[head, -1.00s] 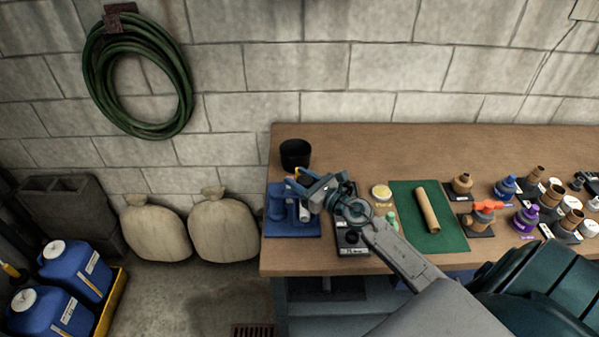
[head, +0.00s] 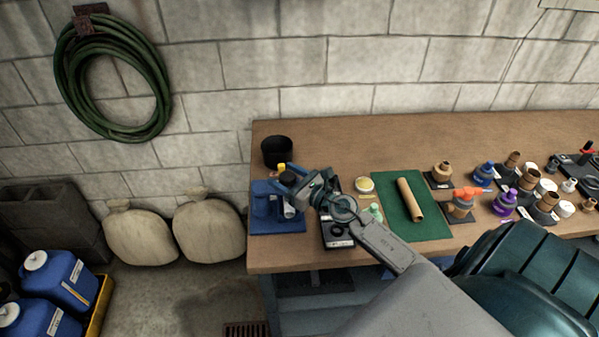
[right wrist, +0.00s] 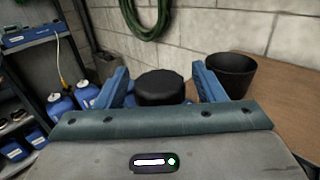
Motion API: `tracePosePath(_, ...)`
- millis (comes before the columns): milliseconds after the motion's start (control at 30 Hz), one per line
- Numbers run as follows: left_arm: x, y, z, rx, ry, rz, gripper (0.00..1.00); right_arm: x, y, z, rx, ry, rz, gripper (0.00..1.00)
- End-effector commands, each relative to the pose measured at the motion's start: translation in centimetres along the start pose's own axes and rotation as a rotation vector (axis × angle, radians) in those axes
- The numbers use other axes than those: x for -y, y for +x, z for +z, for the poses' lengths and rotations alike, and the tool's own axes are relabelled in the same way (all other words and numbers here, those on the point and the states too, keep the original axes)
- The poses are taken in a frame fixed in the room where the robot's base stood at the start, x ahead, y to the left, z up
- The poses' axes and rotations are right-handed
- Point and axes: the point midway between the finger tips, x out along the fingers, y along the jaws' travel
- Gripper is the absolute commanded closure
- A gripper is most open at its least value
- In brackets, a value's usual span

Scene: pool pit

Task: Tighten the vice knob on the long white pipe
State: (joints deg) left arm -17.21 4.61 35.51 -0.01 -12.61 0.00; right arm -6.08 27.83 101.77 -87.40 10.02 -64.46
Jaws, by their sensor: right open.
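The blue vice (head: 265,205) stands on a blue base at the left end of the workbench. A short white piece (head: 289,212), which looks like the end of the white pipe, shows at its right side; the rest of it is hidden. A black round knob (right wrist: 160,88) shows in the right wrist view, between the blue fingers of my right gripper (right wrist: 160,84). My left gripper is out of view.
A black cup (head: 277,152) stands behind the vice, and to the right of the fingers in the wrist view. A green mat (head: 432,222) with a tan pipe (head: 410,199) lies to the right. Several fittings crowd the bench's right side.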

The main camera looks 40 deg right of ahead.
Motion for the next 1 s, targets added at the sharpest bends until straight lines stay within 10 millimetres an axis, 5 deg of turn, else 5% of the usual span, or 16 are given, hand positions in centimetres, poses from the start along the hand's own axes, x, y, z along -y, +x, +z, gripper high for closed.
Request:
tracePosePath(433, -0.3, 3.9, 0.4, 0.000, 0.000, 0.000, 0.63, -0.1, -7.5, -0.6, -0.004, -0.006, 0.005, 0.37)
tracePosePath(1000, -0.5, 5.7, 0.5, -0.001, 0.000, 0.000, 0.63, -0.1, -9.7, 0.0, 0.000, -0.001, 0.001, 0.37)
